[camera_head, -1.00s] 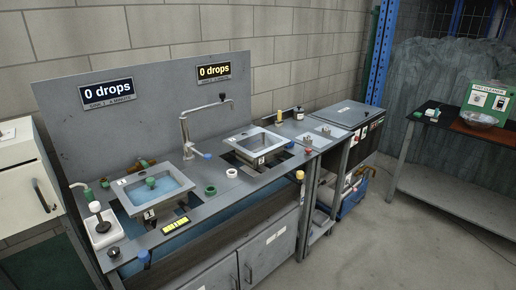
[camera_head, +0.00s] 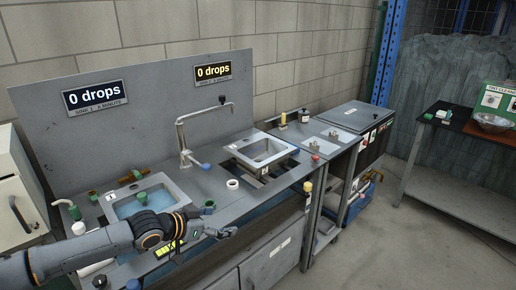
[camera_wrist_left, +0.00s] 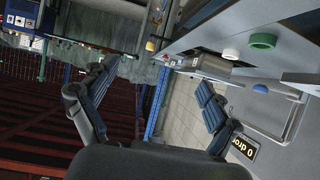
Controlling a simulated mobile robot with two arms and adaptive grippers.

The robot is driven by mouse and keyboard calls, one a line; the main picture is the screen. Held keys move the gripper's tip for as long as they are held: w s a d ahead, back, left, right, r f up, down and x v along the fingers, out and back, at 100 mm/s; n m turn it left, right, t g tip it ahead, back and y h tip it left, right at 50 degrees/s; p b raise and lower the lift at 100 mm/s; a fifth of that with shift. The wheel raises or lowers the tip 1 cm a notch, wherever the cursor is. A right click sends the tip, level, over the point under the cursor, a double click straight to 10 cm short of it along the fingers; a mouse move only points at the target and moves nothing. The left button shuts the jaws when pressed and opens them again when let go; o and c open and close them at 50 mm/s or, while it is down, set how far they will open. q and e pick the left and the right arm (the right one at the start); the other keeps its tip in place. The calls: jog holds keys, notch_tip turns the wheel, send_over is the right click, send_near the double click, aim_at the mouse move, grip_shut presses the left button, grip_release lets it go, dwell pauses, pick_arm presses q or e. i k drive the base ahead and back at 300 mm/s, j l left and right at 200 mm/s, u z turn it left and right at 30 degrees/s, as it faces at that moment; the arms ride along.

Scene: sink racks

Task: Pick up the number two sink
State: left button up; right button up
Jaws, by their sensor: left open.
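The number two sink (camera_head: 281,157) is the right one of two grey square basins in the counter, in front of the right "0 drops" sign (camera_head: 213,71). It looks empty and is apart from my gripper. My left gripper (camera_head: 226,232) is open and empty. It is over the front of the counter, left of and nearer than that sink. In the left wrist view its two fingers (camera_wrist_left: 155,82) are spread with nothing between them. My right gripper is not in view.
The left sink (camera_head: 123,206) holds blue water and is partly behind my left arm. A white ring (camera_head: 232,184) and a green ring (camera_head: 209,206) lie on the counter (camera_head: 206,178). A tall tap (camera_head: 181,140) stands between the sinks. The floor at right is clear.

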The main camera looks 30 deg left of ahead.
aim_at(266, 154)
jog(key=i+j, duration=1.35)
